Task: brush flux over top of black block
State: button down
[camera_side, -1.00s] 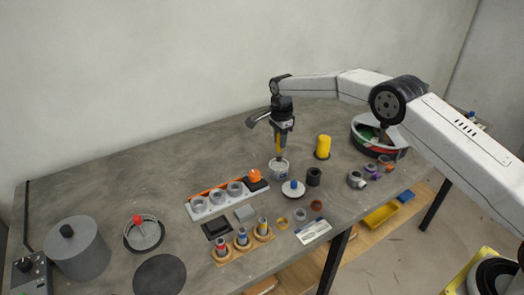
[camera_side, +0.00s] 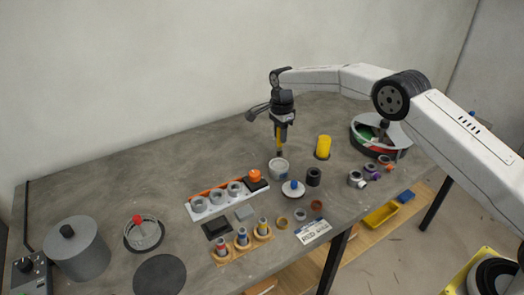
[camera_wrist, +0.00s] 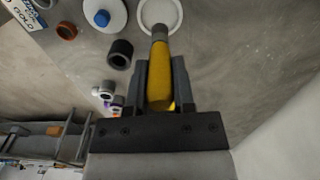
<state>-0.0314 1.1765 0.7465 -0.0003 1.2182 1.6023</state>
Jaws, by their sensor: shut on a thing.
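My gripper (camera_side: 279,124) is shut on the yellow handle of a brush (camera_side: 278,139), which points down. In the wrist view the brush (camera_wrist: 159,75) sits between the two fingers. Its tip is just above the pale open pot (camera_side: 278,171), which also shows in the wrist view (camera_wrist: 173,17). A black block (camera_side: 257,185) lies at the right end of a light rail, beside an orange knob. A second flat black piece (camera_side: 215,228) lies left of a grey block (camera_side: 244,213). I cannot tell which black piece the task means.
The rail (camera_side: 200,212) carries several grey rings. A white lid with a blue knob (camera_side: 293,189) and a black cup (camera_side: 313,177) stand right of the pot. A yellow cylinder (camera_side: 323,145) stands behind. A wooden holder (camera_side: 228,254) is in front. The table's back left is clear.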

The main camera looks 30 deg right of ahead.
aim_at(279, 155)
notch_tip(279, 155, up, 2)
jog(key=shift+r, duration=0.15)
jog(key=shift+f, duration=2.55)
jog(key=shift+f, duration=2.4)
jog(key=shift+r, duration=0.15)
jog(key=shift+r, duration=3.1)
